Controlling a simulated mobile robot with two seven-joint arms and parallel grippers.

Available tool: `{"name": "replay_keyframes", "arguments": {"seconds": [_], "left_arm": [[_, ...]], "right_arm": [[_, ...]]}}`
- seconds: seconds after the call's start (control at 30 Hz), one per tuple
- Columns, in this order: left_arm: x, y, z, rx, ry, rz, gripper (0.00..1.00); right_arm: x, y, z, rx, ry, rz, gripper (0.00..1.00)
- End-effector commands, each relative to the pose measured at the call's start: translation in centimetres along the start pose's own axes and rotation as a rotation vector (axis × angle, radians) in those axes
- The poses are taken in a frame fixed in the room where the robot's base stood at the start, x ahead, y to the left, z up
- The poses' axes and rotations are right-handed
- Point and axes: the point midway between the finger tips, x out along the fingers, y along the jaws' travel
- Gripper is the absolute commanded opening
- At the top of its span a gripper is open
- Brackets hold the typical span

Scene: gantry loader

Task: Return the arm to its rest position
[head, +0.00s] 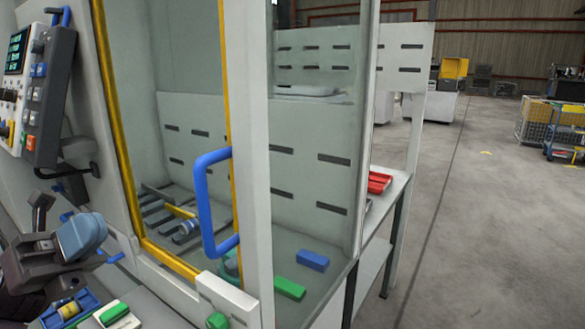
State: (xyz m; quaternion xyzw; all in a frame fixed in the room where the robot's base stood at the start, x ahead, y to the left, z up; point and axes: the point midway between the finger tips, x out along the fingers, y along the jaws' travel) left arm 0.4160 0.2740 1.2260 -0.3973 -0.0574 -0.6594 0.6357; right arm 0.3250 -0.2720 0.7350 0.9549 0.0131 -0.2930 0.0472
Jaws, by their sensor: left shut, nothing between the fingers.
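My left gripper (42,210) shows at the lower left, dark and seen at an angle, with my arm around it. It is shut and holds nothing. It is in front of the machine's left side, below the control panel (38,85) and left of the yellow-edged door frame (122,130). Parts of its fingers are hard to make out. My right gripper is not in view.
The machine's door has a blue handle (205,205). Blue (312,260) and green (289,288) blocks lie on the machine's floor. A small blue tray (85,300) is below my arm. A red tray (379,182) sits on a side table. Open floor lies right.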

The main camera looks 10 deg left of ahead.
Motion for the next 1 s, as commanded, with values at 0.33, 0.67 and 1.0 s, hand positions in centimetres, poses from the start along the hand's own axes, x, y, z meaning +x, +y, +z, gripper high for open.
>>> {"name": "replay_keyframes", "arguments": {"seconds": [0.33, 0.67, 1.0], "left_arm": [[-5.2, 5.4, 0.5, -0.387, -0.611, 0.246, 0.0], [-13.7, 10.1, -4.3, -0.753, -1.185, 0.516, 0.0], [-22.4, 11.0, -15.4, -1.093, -1.77, 0.846, 0.0]], "right_arm": [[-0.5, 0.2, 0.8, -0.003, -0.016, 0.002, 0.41], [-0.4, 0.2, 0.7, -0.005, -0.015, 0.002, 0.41], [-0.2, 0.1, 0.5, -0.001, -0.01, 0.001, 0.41]]}}
